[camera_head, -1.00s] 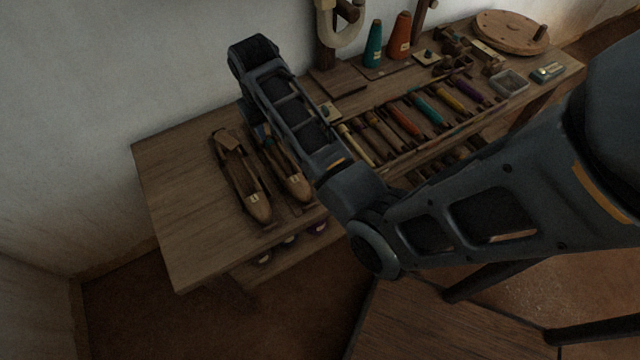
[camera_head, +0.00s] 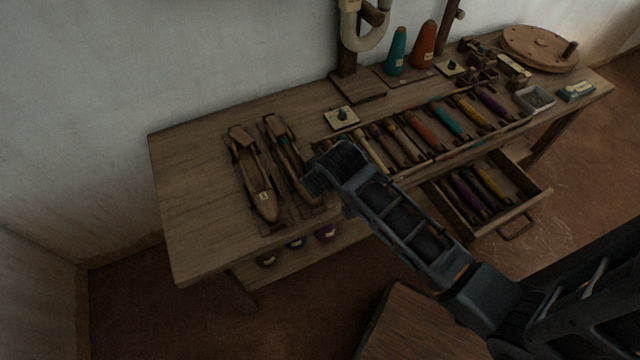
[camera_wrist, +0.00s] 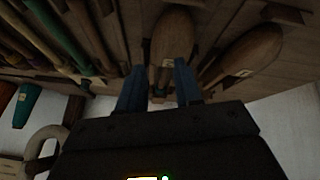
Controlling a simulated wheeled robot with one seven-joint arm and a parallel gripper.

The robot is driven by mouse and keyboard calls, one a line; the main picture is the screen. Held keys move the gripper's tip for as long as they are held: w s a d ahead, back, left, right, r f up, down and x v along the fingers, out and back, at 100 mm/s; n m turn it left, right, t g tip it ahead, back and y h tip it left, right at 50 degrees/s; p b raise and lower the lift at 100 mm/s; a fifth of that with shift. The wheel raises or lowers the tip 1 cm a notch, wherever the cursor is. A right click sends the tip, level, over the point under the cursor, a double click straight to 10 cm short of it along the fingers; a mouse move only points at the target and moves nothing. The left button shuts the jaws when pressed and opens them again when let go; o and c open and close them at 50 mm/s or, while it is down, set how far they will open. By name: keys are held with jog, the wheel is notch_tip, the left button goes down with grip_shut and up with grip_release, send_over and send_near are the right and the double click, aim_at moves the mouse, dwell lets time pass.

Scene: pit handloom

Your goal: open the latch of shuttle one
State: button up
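Two wooden boat-shaped shuttles lie side by side on the table: a left shuttle (camera_head: 252,180) and a right shuttle (camera_head: 287,160). A wooden piece sits at each one's far end; I cannot make out a latch. My gripper (camera_head: 318,178) is at the near part of the right shuttle and hides some of it. In the wrist view its blue fingers (camera_wrist: 161,88) are apart, with the right shuttle (camera_wrist: 173,38) showing between and beyond them. The left shuttle (camera_wrist: 250,50) is beside it.
A rack of coloured bobbins (camera_head: 425,130) lies right of the shuttles. An open drawer (camera_head: 520,212) with bobbins juts out below. Cones (camera_head: 423,48) and a post (camera_head: 347,50) stand at the back. The table's left end (camera_head: 195,190) is clear.

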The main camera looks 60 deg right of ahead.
jog(key=shift+s+a+f, duration=0.2)
jog(key=shift+s+a, duration=0.2)
jog(key=shift+s, duration=0.2)
jog(key=shift+c, duration=0.4)
